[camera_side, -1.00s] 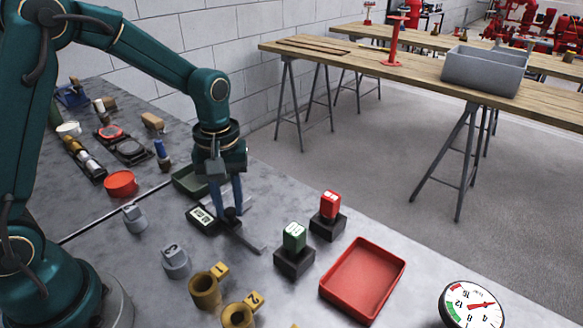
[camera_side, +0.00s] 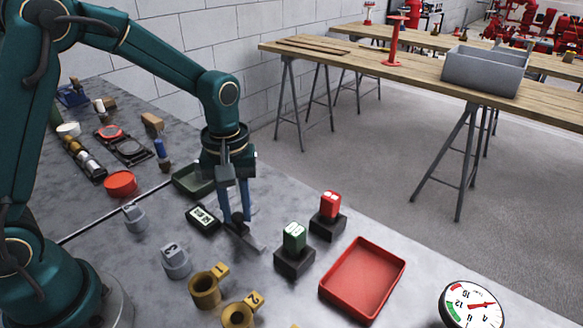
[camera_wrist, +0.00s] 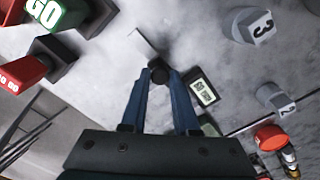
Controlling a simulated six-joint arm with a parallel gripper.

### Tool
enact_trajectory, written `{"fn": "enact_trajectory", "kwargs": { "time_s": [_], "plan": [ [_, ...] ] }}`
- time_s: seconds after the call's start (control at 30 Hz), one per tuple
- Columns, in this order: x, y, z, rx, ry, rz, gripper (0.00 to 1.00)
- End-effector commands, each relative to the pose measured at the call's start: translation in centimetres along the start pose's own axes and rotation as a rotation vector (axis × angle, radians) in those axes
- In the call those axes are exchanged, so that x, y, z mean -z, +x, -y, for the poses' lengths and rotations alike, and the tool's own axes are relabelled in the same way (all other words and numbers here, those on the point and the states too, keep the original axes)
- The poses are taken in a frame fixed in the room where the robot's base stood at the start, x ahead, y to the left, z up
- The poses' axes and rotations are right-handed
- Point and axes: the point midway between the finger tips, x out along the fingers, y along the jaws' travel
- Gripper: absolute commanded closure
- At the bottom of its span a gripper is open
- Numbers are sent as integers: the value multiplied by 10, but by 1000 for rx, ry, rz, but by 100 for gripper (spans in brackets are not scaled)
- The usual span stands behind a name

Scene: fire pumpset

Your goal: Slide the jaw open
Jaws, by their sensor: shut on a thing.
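A measuring tool lies flat on the grey bench. It has a black box with a pale display (camera_side: 203,218), which also shows in the wrist view (camera_wrist: 203,91). A flat grey metal jaw (camera_side: 247,241) lies right of the display, and in the wrist view (camera_wrist: 143,43) it shows beyond the fingertips. A round dark knob (camera_wrist: 158,72) sits by the jaw. My gripper (camera_side: 236,216) points down with its blue fingers shut on this knob. In the side view the fingers partly hide the knob and the tool's middle.
A green GO block (camera_side: 294,237) and a red block (camera_side: 330,205) stand on dark bases to the right. A red tray (camera_side: 345,295) lies nearer the front. Numbered grey and brass pieces (camera_side: 205,290) stand in front. A green tray (camera_side: 190,181) is behind.

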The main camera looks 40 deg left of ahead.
Motion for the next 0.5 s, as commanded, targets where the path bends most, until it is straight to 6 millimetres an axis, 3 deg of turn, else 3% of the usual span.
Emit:
{"fn": "enact_trajectory", "kwargs": {
  "time_s": [0.07,0.1,0.17,0.5],
  "plan": [
    [0,-1,0,-1,-1,-1,100],
    [0,-1,0,-1,-1,-1,64],
    [0,-1,0,-1,-1,-1,41],
    [1,-2,0,-2,-1,-1,41]
  ]
}}
